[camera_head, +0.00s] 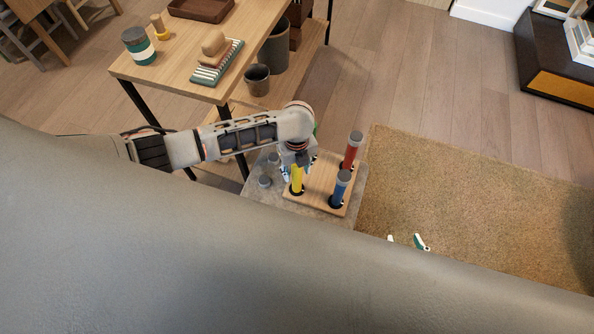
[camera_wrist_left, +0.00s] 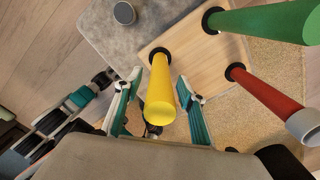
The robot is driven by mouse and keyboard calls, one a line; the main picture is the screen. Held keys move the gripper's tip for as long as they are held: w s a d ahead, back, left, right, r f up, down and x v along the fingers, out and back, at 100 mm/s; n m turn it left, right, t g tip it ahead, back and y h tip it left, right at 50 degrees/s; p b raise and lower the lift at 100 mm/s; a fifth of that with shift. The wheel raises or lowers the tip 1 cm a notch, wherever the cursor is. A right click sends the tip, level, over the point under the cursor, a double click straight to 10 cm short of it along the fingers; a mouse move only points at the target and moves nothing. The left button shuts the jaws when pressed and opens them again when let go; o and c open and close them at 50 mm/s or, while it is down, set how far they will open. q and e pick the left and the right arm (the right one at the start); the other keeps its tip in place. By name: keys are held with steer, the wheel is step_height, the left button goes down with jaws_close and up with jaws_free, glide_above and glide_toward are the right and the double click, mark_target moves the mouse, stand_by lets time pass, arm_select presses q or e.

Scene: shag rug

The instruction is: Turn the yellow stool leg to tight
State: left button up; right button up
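The yellow stool leg (camera_head: 297,180) stands upright in a dark-ringed socket of the light wooden board (camera_head: 318,190); it also shows in the left wrist view (camera_wrist_left: 160,85). My left gripper (camera_head: 298,168) is above the board around the yellow leg. In the left wrist view its fingers (camera_wrist_left: 160,108) are on either side of the leg, with gaps visible. A red leg (camera_head: 351,150), a blue leg (camera_head: 340,188) and a green leg (camera_wrist_left: 265,22) also stand on the board. The green one is mostly hidden by my arm in the head view. My right gripper's tips (camera_head: 408,241) show apart, clear of the board.
The board rests on a grey slab (camera_head: 256,192) with small grey cylinders (camera_head: 265,181) on it. A tan rug (camera_head: 440,190) lies to the right. A wooden table (camera_head: 175,75) with a tray and other items stands at the upper left, with bins (camera_head: 257,79) beside it.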

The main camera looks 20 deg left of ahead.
arm_select(q)
steer(key=shift+f, duration=0.2)
steer(key=shift+c, duration=0.5)
steer(key=c, duration=1)
arm_select(e)
steer(key=shift+w+a+r, duration=0.15)
steer(key=shift+w+r, duration=0.05)
steer(key=shift+r, duration=0.1)
